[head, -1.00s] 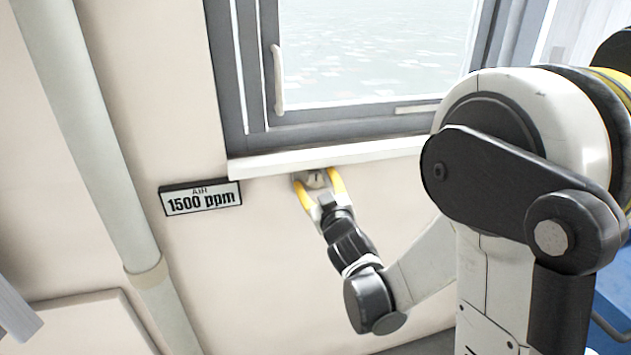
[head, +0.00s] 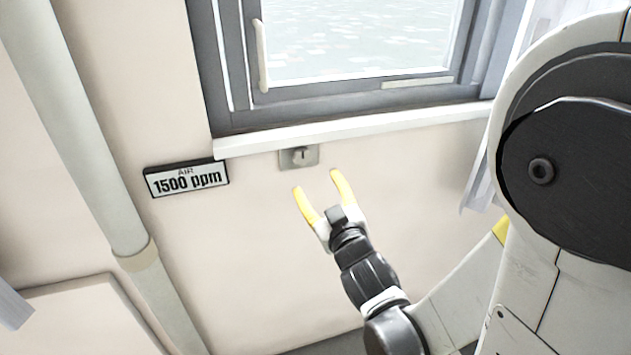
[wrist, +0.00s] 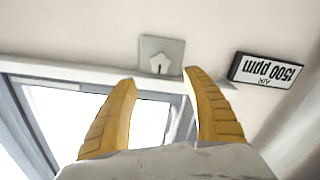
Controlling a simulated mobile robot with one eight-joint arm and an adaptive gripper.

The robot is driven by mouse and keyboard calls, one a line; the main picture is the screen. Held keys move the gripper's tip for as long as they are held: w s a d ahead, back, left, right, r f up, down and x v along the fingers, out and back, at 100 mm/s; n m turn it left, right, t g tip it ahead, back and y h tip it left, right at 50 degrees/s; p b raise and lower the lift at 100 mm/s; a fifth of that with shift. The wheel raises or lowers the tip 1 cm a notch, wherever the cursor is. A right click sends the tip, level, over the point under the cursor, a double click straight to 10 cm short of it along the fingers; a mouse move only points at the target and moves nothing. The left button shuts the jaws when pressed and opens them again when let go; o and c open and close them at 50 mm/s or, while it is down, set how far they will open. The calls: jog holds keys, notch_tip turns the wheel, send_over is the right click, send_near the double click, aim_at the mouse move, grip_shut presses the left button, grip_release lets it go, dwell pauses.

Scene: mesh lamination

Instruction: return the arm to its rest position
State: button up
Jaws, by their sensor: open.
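My gripper (head: 318,188) has yellow fingers spread apart with nothing between them. In the head view it is below and a little in front of a small grey wall plate with a knob (head: 299,156), apart from it. My arm runs from the gripper down to the lower right. In the wrist view my gripper (wrist: 160,92) is also open and empty, and the wall plate (wrist: 161,56) shows beyond the fingertips. The rest position itself is not marked in either view.
A window (head: 350,88) with a white sill (head: 365,128) is above the plate. A sign reading 1500 ppm (head: 187,179) hangs left of it. A vertical pipe (head: 85,140) runs down the left. The wall below the sign is clear.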

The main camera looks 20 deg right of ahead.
dwell(0.3)
jog(key=s+f+m+g, duration=0.2)
jog(key=s+g, duration=0.3)
jog(key=s, duration=0.4)
jog(key=s+f+m+g, duration=0.1)
jog(key=s+f+g, duration=0.1)
jog(key=s+g, duration=0.4)
jog(key=s, duration=0.3)
jog(key=shift+f+m, duration=0.3)
jog(key=shift+m, duration=0.1)
